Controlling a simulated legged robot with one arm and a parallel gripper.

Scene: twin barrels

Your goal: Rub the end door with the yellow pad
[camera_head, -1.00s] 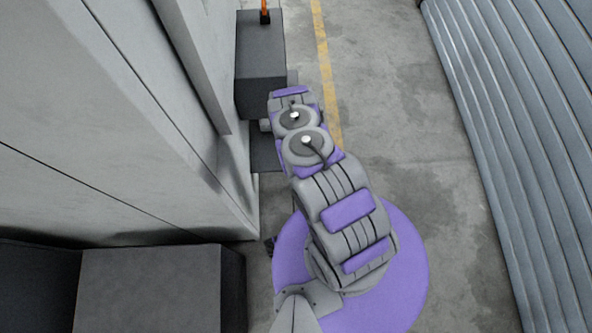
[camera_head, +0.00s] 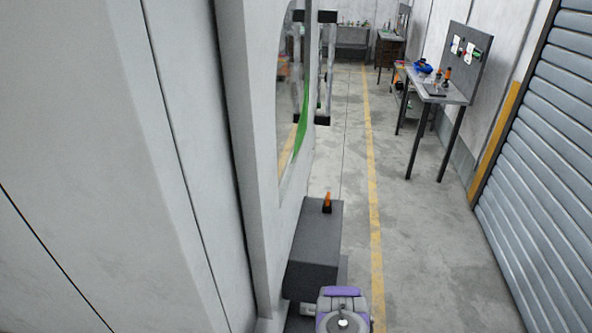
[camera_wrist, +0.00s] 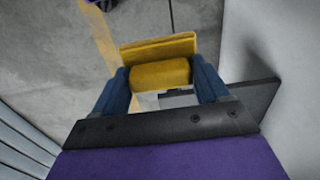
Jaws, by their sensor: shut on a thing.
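The yellow pad (camera_wrist: 160,50), a flat plate with a thicker rounded block below it, is in the wrist view. My gripper (camera_wrist: 160,76) is shut on its block between two blue fingers. In the head view a round glassy door (camera_head: 291,95), seen at a steep angle, is set in the pale machine wall on the left. A green band runs along its right edge. I cannot tell for sure that this is the end door. Only a purple and grey piece of my arm shows at the bottom of the head view; the pad is hidden there.
A dark grey block (camera_head: 314,252) with an orange-handled item (camera_head: 327,201) stands below the round door. A dark-ended bar handle (camera_head: 326,65) juts out beyond. A workbench (camera_head: 440,92) stands back right, and a ribbed shutter (camera_head: 540,150) at right. The floor between is clear.

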